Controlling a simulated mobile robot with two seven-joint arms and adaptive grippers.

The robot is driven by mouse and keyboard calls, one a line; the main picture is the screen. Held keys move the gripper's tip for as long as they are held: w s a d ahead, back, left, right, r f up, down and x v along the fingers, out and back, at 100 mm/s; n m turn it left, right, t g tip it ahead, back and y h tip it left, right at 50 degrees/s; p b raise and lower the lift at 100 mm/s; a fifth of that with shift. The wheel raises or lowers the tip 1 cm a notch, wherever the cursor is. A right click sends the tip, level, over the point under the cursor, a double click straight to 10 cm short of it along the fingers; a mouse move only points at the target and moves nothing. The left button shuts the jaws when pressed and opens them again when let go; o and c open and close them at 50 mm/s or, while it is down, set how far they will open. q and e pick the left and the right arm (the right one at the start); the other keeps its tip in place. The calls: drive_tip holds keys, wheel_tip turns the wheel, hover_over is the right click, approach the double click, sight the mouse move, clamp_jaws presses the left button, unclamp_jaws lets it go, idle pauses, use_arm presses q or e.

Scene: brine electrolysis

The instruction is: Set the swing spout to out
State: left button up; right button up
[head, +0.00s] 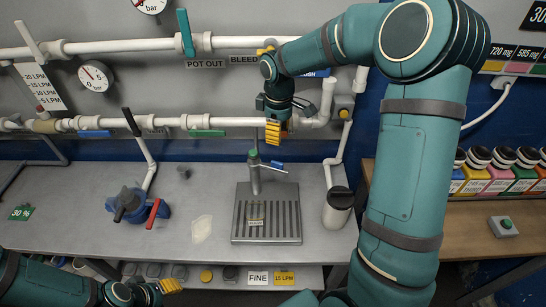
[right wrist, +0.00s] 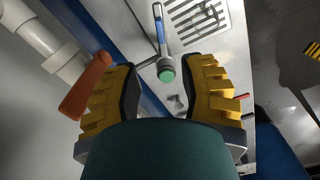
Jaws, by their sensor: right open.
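The swing spout (head: 254,172) is a thin grey post with a green cap, standing at the back of a slatted drain tray (head: 237,222). Its short arm with a blue part (head: 277,165) points right in the head view. In the right wrist view the green cap (right wrist: 166,75) and the blue-marked arm (right wrist: 160,30) show between and beyond my fingers. My right gripper (head: 275,138) is open and empty, pointing down above the spout, apart from it. My left gripper (head: 172,285) is at the lower left, far from the spout; its jaw opening is unclear.
White pipes (head: 235,121) run along the wall behind the spout. A grey canister (head: 338,208) stands right of the tray, and a blue valve with a red handle (head: 153,213) stands left. In the right wrist view an orange piece (right wrist: 86,86) is close beside the left finger.

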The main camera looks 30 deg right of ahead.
sight(277, 163)
wheel_tip(277, 163, down, 13)
drive_tip(key=shift+w+f, duration=0.1)
idle(0.3)
drive_tip(key=shift+a, duration=0.1)
clamp_jaws()
